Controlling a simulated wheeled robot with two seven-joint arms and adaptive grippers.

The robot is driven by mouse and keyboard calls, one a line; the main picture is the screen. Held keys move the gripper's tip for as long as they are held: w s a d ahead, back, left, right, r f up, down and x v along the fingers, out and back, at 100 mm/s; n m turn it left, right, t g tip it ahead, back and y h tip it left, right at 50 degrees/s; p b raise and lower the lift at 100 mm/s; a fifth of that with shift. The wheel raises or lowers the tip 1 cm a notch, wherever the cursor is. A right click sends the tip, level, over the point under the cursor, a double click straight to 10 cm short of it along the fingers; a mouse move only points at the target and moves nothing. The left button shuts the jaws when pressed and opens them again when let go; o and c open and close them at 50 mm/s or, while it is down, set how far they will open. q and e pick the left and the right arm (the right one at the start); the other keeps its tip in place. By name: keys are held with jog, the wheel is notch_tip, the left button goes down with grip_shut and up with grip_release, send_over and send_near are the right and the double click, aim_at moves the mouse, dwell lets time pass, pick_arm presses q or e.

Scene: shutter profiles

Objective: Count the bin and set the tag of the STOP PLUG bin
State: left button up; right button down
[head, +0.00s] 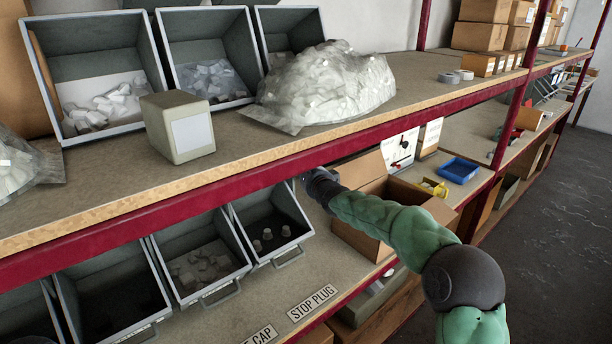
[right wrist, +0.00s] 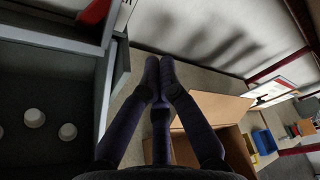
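A grey bin (head: 290,252) on the lower shelf stands behind the printed STOP PLUG label (head: 312,302). Three small plugs (head: 267,233) show on its dark floor; light-topped plugs (right wrist: 67,131) also show at left in the right wrist view. My right gripper (head: 310,176) reaches under the upper shelf beside this bin's right side; its tips are partly hidden in the head view. In the right wrist view its fingers (right wrist: 160,72) meet with nothing visible between them, right of the bin wall. A red piece (right wrist: 95,12) shows above the bin; I cannot tell whether it is the tag.
Other grey bins (head: 205,290) stand to the left. An open cardboard box (head: 362,240) is right beside my arm, with a blue tray (head: 458,170) beyond. The upper shelf's red beam (head: 200,190) overhangs the bins. A plastic bag of parts (head: 325,85) lies above.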

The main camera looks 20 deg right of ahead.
jog(key=w+a, duration=0.1)
jog(key=w, duration=0.1)
jog(key=w+a+r+p, duration=0.1)
jog(key=a, duration=0.1)
jog(key=shift+w+a, duration=0.3)
jog(key=shift+w, duration=0.1)
dwell(0.6)
